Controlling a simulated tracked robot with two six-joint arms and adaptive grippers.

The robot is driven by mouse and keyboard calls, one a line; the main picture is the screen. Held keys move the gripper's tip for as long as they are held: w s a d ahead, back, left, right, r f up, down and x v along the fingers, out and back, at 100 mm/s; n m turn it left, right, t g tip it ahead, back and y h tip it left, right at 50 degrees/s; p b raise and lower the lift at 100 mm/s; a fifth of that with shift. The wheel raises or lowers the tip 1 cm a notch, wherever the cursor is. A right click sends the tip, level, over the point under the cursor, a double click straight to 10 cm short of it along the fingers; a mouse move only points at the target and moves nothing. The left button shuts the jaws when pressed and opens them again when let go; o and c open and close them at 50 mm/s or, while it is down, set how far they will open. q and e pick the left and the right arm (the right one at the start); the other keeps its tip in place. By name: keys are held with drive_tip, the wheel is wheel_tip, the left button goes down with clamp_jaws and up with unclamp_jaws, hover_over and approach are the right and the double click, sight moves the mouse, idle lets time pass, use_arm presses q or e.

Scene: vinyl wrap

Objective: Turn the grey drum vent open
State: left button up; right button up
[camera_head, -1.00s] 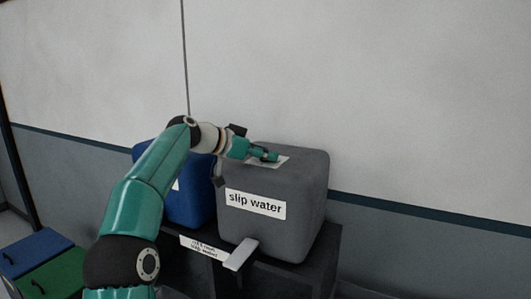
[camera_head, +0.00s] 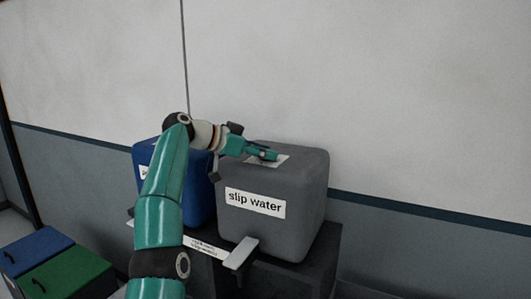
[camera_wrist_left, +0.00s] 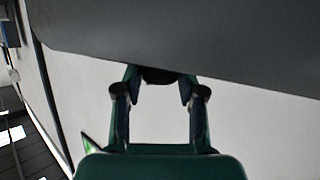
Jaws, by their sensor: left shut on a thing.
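The grey drum (camera_head: 300,180), labelled "slip water", stands upright on a dark stand. A pale label patch (camera_head: 283,160) lies on its top. My left gripper (camera_head: 268,155) reaches in from the left over the drum's top and is shut on the vent there. The fingers mostly hide the vent in the head view. In the left wrist view the two fingers (camera_wrist_left: 160,82) close around a small dark part, the vent (camera_wrist_left: 160,76), against the grey drum (camera_wrist_left: 200,40). How far the vent is turned cannot be told. My right gripper is not in view.
A blue drum (camera_head: 196,192) stands just left of the grey one, partly behind my arm. A pale tap-like bar (camera_head: 241,253) sticks out at the grey drum's lower front. Blue (camera_head: 35,250) and green (camera_head: 68,275) boxes stand at the lower left. The wall is close behind.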

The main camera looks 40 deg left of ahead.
use_arm(q)
drive_tip(key=shift+f, duration=0.2)
drive_tip(key=o, duration=1.1)
drive_tip(key=shift+s+r, duration=0.1)
drive_tip(key=shift+s, duration=0.05)
drive_tip(key=v, duration=0.7)
drive_tip(key=shift+s+r, duration=0.1)
drive_tip(key=shift+s, duration=0.1)
